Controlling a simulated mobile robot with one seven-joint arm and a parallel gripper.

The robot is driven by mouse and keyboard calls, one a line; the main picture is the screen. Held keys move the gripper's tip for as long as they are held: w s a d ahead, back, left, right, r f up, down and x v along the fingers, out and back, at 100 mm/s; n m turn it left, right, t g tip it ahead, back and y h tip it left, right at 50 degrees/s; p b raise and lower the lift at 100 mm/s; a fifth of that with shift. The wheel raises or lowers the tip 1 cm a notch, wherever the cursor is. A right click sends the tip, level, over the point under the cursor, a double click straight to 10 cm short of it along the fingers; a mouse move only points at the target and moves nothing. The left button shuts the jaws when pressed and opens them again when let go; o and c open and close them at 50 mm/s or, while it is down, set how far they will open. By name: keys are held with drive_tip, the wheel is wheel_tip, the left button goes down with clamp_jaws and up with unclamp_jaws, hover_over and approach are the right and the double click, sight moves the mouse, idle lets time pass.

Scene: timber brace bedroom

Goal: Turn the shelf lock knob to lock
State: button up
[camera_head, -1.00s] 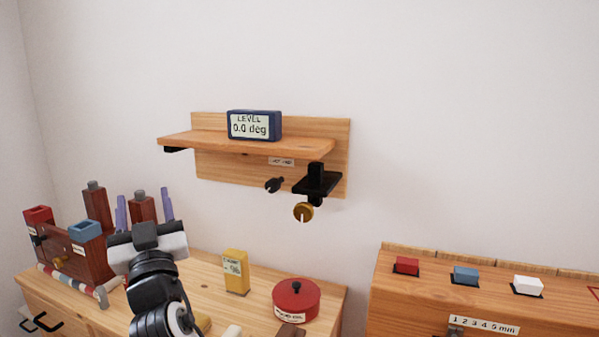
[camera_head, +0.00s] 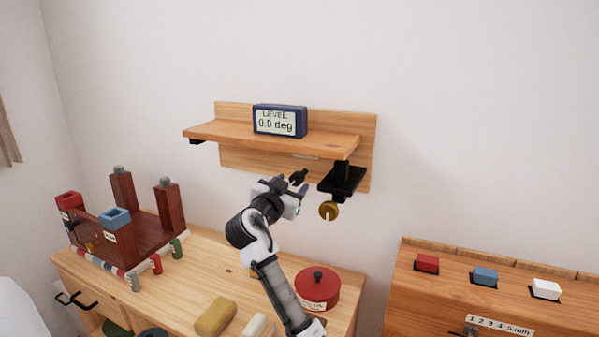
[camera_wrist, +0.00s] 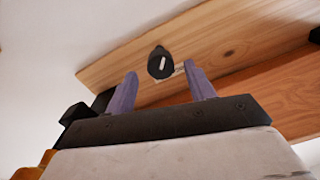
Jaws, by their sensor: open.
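The lock knob (camera_head: 298,178) is a small black knob under the wooden shelf (camera_head: 230,133). In the wrist view the knob (camera_wrist: 160,63) is round and dark with a pale slanted mark on its face. My gripper (camera_head: 278,184) is just below and left of the knob in the head view. In the wrist view my gripper (camera_wrist: 162,88) has its two purple fingers apart, with the knob seen between and beyond the tips. The fingers do not appear to touch it. A pale label beside the knob is partly hidden by a finger.
A blue level display (camera_head: 280,121) on the shelf reads 0.0 deg. A black bracket (camera_head: 342,180) and a brass knob (camera_head: 328,210) hang right of the lock knob. A red round tin (camera_head: 317,288) and a yellow block (camera_head: 216,317) stand on the cabinet below.

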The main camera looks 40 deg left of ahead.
sight(295, 181)
drive_tip(key=p+x, duration=0.1)
drive_tip(key=x, duration=0.3)
drive_tip(key=shift+w+a+r, duration=0.1)
drive_tip(key=shift+w, duration=0.15)
drive_tip(key=shift+w+a, duration=0.2)
drive_tip(key=shift+w, duration=0.45)
drive_tip(key=c, duration=1)
